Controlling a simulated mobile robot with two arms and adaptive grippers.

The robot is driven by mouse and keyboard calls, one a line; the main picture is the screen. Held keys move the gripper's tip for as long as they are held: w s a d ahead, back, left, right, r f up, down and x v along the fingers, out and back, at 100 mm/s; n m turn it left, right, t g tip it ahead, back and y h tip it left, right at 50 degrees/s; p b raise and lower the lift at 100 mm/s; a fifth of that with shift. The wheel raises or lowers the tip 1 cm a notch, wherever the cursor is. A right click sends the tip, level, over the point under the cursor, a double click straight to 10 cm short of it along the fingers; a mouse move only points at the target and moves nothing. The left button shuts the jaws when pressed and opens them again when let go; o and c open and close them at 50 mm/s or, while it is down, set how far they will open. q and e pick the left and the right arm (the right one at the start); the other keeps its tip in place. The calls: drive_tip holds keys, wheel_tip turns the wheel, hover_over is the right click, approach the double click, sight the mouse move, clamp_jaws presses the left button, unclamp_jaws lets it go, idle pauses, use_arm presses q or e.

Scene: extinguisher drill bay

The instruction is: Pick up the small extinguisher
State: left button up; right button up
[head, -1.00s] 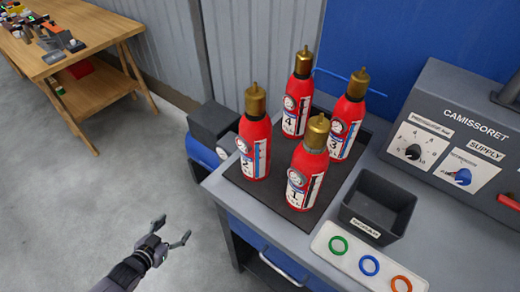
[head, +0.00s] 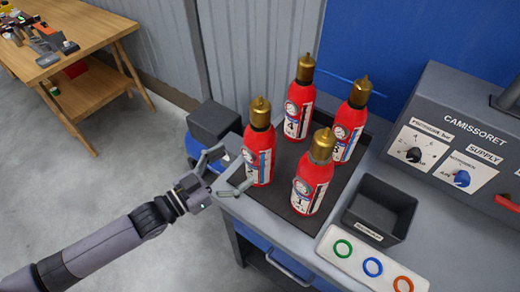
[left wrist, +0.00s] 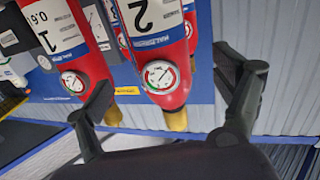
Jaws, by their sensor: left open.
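Several small red extinguishers with brass tops stand upright on a dark mat (head: 262,203) on the bench. Number 2 (head: 259,150) is at the left, number 1 (head: 311,186) at the front, number 4 (head: 297,104) at the back and number 3 (head: 348,132) at the right. My left gripper (head: 228,171) is open just left of number 2, its fingers pointing towards it. In the left wrist view, number 2 (left wrist: 158,40) appears upside down between the open fingers (left wrist: 168,85), and number 1 (left wrist: 62,35) is beside it. I cannot tell whether a finger touches number 2.
A black open bin (head: 380,208) and a white strip (head: 338,238) with green, blue and orange rings are right of the extinguishers. A grey control panel (head: 455,140) stands behind them. A dark box (head: 213,122) is behind my gripper. A wooden table (head: 95,42) is far left.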

sight(248, 158)
use_arm(q)
drive_tip(key=x, duration=0.3)
drive_tip(key=shift+d+p, duration=0.15)
drive_tip(key=shift+p, duration=0.15)
drive_tip(key=p+x, duration=0.2)
drive_tip(key=x, duration=0.2)
drive_tip(key=shift+w+d+r, duration=0.2)
drive_tip(key=shift+w+d, duration=0.1)
drive_tip(key=shift+w+d+f, duration=0.1)
drive_tip(key=shift+w+d, duration=0.05)
drive_tip(key=shift+c, duration=0.5)
drive_tip(key=c, duration=1.9)
drive_tip(key=shift+r, duration=0.45)
drive_tip(key=shift+c, duration=0.4)
drive_tip(key=shift+w, duration=0.1)
